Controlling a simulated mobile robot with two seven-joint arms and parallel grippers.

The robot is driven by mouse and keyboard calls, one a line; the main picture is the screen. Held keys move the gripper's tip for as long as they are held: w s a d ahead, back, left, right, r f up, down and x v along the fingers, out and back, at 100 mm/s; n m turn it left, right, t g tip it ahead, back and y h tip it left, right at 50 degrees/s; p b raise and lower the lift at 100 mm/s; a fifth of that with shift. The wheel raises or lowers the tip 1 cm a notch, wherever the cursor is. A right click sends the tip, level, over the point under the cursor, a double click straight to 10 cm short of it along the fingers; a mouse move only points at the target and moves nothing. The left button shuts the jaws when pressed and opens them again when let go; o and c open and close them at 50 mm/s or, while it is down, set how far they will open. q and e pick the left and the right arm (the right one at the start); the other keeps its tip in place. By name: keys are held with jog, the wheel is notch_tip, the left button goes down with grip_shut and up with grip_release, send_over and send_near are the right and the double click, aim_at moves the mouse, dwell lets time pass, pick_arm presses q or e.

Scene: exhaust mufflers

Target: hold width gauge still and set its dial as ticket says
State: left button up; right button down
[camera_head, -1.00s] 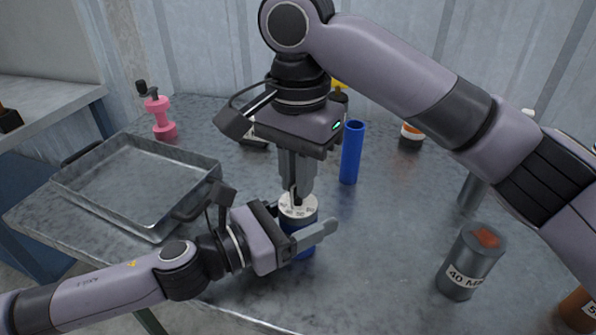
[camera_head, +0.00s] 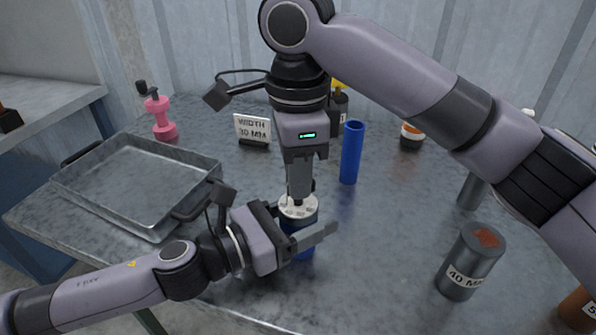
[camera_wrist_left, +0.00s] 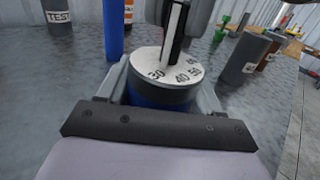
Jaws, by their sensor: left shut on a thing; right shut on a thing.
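The width gauge is a blue cylinder with a dark collar (camera_head: 305,250), upright on the table, with a white numbered dial (camera_head: 299,206) on top. My left gripper (camera_head: 300,238) is shut around its body from the left; the gauge also shows in the left wrist view (camera_wrist_left: 160,97). My right gripper (camera_head: 299,192) points straight down and is shut on the dial's knob. In the left wrist view the dial (camera_wrist_left: 165,66) shows 30, 40 and 50; its setting is unclear because the fingers cover the middle. The ticket (camera_head: 252,129) behind appears to read WIDTH 30 MM.
A blue tube (camera_head: 351,153) stands close behind the gauge. A grey cylinder marked 40 (camera_head: 471,262) stands at right. An empty metal tray (camera_head: 138,227) is at left, a pink object (camera_head: 160,119) behind it. The table between gauge and grey cylinder is clear.

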jog(key=shift+m, duration=0.3)
dwell(0.4)
jog(key=c, duration=1.2)
grip_release()
jog(key=shift+r, duration=0.1)
notch_tip(320, 180, up, 12)
jog(key=shift+f, duration=0.1)
